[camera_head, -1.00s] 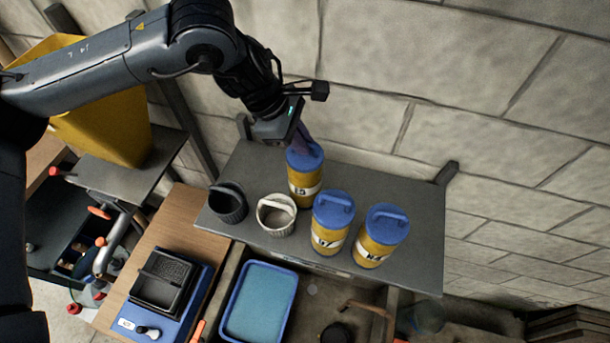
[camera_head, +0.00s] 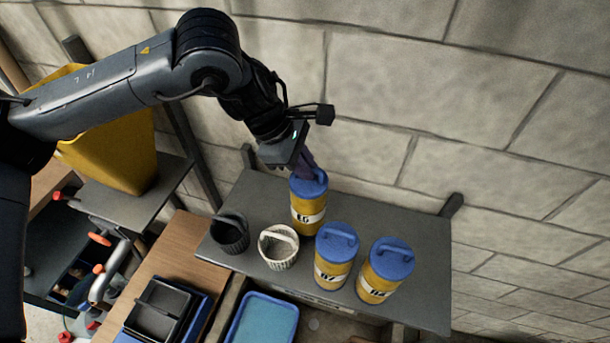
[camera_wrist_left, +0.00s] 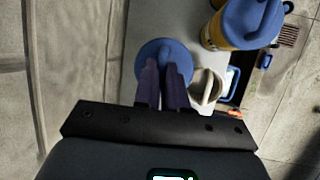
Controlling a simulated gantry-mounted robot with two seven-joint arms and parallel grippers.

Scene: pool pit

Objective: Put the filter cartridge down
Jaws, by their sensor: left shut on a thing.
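The filter cartridge (camera_head: 308,211) is a yellow cylinder with a white label and a blue lid with a handle. It is upright at the back of the grey shelf (camera_head: 405,300); I cannot tell whether its base touches the shelf. My left gripper (camera_head: 309,172) comes down from above and is shut on the handle of its lid. In the left wrist view the purple fingers of the gripper (camera_wrist_left: 165,72) hide part of the blue lid (camera_wrist_left: 162,47). My right gripper is in neither view.
Two similar cartridges stand in front and to the right, one nearer (camera_head: 334,258) and one further right (camera_head: 385,272). A black basket (camera_head: 230,236) and a white basket (camera_head: 279,249) stand left of them. A stone wall rises behind. The shelf's right end is clear.

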